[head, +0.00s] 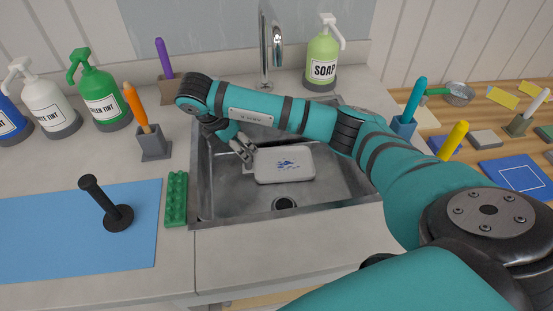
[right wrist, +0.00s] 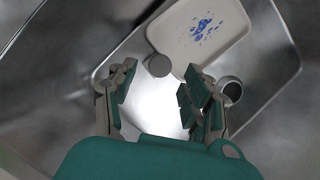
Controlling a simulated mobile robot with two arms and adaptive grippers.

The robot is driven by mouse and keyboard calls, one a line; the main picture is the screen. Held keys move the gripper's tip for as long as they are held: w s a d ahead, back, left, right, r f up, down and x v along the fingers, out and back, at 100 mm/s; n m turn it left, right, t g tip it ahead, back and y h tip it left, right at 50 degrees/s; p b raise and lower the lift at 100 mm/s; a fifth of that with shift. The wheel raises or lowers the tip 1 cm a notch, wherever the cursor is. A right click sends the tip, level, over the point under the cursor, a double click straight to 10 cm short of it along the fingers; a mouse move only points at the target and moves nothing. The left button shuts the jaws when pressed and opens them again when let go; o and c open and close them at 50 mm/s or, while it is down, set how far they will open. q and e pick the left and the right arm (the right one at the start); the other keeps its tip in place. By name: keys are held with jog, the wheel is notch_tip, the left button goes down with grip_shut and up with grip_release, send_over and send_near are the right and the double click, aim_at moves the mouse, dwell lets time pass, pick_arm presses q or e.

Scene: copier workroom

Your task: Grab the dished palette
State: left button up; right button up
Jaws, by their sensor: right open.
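The dished palette (head: 299,172) is a white rounded rectangular dish with blue paint marks, lying in the metal sink (head: 235,208). My right gripper (head: 247,157) reaches into the sink at the palette's left end. In the right wrist view the palette (right wrist: 181,42) lies beyond the fingertips, toward the upper right. My right gripper (right wrist: 156,82) is open, with nothing between its fingers there. A small round grey piece (right wrist: 159,65) shows at the palette's near corner, just ahead of the fingers; I cannot tell whether it is part of the palette. My left gripper is not in view.
The sink drain (head: 284,203) lies in front of the palette. A green soap bottle (head: 323,58) stands behind the sink. A green brick (head: 176,198), a blue mat (head: 50,235) and a black stamp-like tool (head: 118,216) are left. Several pump bottles stand at the back left.

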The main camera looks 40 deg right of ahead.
jog(key=shift+p+x, duration=0.35)
jog(key=shift+x, duration=2.8)
jog(key=shift+a, duration=0.15)
grip_shut()
